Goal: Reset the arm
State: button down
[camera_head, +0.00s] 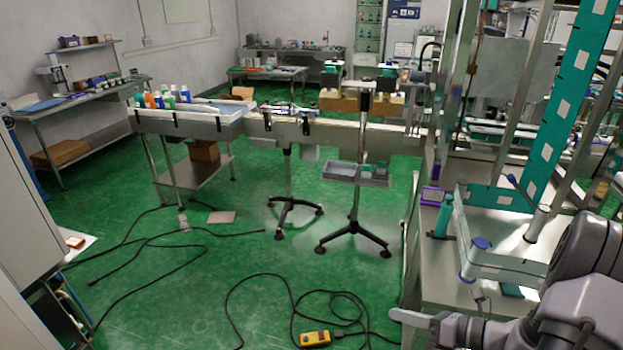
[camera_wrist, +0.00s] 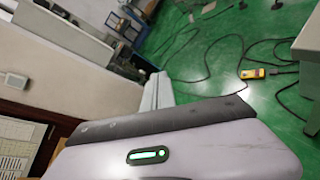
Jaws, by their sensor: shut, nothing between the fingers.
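My arm (camera_head: 585,300) reaches in from the lower right corner of the head view. My gripper (camera_head: 412,318) is at its end, pointing left over the green floor, shut and empty. It is beside the front of the machine on the right, and I cannot tell the exact gap. In the wrist view a pale rounded housing with a green-lit slot, which looks like part of my own body, fills the lower part. Part of a pale grey piece cuts in at the right edge.
The machine frame (camera_head: 503,240) stands close on the right. A yellow control box (camera_head: 315,338) and black cables lie on the floor; the box also shows in the wrist view (camera_wrist: 255,73). A conveyor (camera_head: 380,132) with bottles at its left end crosses behind. A pale cabinet (camera_head: 30,210) stands left.

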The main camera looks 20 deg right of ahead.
jog(key=s+a+r+n+g+h, duration=0.1)
jog(key=s+a+r+n+g, duration=0.25)
jog(key=a+r+n, duration=0.5)
jog(key=s+a+r+n+g+h, duration=0.1)
jog(key=s+a+r+n+g, duration=0.3)
jog(key=a+n, duration=0.6)
jog(key=s+a+r+n+t+h, duration=0.2)
jog(key=s+a+r+n+h, duration=0.2)
jog(key=s+r+n, duration=0.3)
jog(key=r+n+h, duration=0.1)
jog(key=n, duration=0.4)
jog(key=shift+s+a+n, duration=0.25)
jog(key=shift+a+n, duration=0.1)
jog(key=shift+r+t, duration=0.15)
jog(key=shift+t, duration=0.1)
